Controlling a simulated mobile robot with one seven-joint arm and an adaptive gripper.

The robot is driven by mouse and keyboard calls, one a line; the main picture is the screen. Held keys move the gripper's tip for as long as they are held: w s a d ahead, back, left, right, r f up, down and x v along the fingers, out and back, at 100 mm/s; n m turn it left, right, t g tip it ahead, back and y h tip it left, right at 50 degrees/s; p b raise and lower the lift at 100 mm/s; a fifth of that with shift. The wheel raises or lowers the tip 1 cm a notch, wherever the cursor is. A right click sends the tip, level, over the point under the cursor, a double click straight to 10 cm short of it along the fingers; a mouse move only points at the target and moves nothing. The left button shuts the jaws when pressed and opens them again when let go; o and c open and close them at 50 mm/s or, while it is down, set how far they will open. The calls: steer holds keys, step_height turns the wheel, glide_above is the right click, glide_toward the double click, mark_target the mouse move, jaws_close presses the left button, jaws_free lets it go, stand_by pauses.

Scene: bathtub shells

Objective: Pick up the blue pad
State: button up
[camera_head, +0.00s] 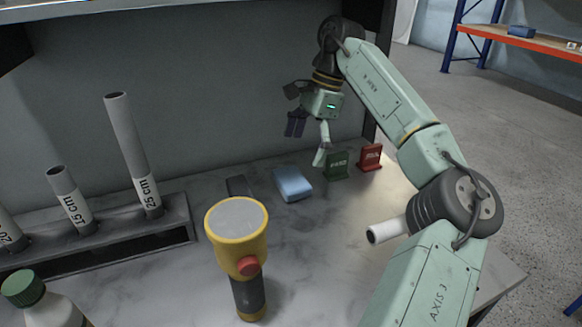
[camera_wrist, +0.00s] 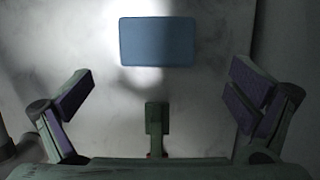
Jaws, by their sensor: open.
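The blue pad (camera_head: 292,184) lies flat on the grey marbled worktop, near the back wall. In the wrist view the blue pad (camera_wrist: 157,41) shows as a rounded rectangle ahead of my fingers, at the top middle, brightly lit around its edge. My gripper (camera_head: 308,143) is above the worktop, over and slightly to the right of the pad, apart from it.
A green stand (camera_head: 337,166) and a red stand (camera_head: 371,158) are right of the pad. A dark block (camera_head: 239,187) lies left of it. A yellow flashlight (camera_head: 238,240) stands in front. A rack (camera_head: 110,245) holds several tubes. A green-capped bottle (camera_head: 40,300) is front left.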

mark_target(292, 178)
steer(key=shift+w+f, duration=0.1)
steer(key=shift+f, duration=0.15)
steer(key=x, duration=0.2)
steer(key=p+x, duration=0.1)
steer(key=x, duration=0.1)
steer(key=s+p+x, duration=0.1)
steer(key=x, duration=0.1)
steer(key=shift+a+r, duration=0.1)
steer(key=shift+a, duration=0.35)
steer(key=shift+a+f, duration=0.1)
steer(key=shift+f, duration=0.25)
steer(key=c, duration=1.1)
steer(key=shift+r, duration=0.15)
